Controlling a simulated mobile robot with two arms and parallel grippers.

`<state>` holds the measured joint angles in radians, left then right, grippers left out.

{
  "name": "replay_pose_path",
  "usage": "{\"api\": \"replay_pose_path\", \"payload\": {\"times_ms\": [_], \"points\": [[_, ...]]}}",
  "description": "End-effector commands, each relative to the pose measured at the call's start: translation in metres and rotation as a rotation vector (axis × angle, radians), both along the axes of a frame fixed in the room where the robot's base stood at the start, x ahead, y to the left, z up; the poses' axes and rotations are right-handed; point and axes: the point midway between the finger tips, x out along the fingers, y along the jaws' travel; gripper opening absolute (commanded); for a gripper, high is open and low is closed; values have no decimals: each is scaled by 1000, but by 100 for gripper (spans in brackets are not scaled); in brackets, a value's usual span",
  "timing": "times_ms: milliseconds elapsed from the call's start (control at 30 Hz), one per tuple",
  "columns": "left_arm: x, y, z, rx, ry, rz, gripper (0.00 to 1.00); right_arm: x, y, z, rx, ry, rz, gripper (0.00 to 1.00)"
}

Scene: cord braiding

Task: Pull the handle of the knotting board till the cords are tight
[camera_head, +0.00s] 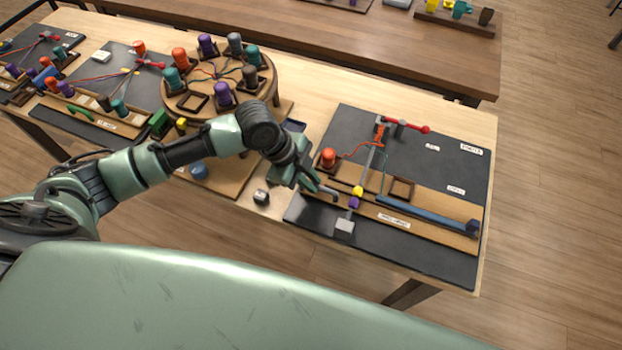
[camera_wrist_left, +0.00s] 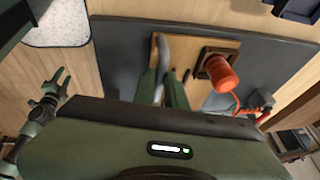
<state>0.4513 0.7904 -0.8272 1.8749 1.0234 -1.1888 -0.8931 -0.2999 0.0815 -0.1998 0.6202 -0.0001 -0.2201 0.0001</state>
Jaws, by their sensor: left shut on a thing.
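The knotting board (camera_head: 430,205) is a wooden strip on a dark mat at the right in the head view. My left gripper (camera_head: 322,190) is at its left end. It is shut on a grey bent handle, whose bar (camera_wrist_left: 166,48) shows between the fingers (camera_wrist_left: 164,88) in the left wrist view. An orange spool (camera_head: 328,158) stands beside it, also in the left wrist view (camera_wrist_left: 221,74). A red cord (camera_head: 358,150) runs in a curve from the spool to a grey rod (camera_head: 370,160). A yellow piece (camera_head: 357,191) and a purple piece (camera_head: 353,202) sit below.
A red lever (camera_head: 408,125) lies at the mat's back. A blue bar (camera_head: 425,214) lies along the strip. A round stand with several spools (camera_head: 185,105) is left of my gripper. A green arm part, likely my right gripper (camera_wrist_left: 58,82), shows in the left wrist view.

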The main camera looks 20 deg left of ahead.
Motion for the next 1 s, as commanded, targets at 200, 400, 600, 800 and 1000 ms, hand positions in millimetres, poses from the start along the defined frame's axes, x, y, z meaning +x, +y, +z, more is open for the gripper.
{"api": "replay_pose_path", "payload": {"times_ms": [200, 400, 600, 800, 1000], "points": [[-36, 2, 3, 4, 6, -2, 0, 0, 0, 21, 0, 0, 0, 42], [-50, 1, 0, 0, 6, -1, 0, -2, 1, 24, 2, 2, -1, 42], [-51, 1, -1, 0, 8, -2, 0, 0, 2, 23, 2, -1, -1, 42], [-50, 1, 0, 0, 6, -2, 34, 0, 2, 23, 2, -1, -1, 42], [-49, 1, 0, -1, 3, 0, 34, 0, 2, 23, 3, 0, -1, 42]]}}
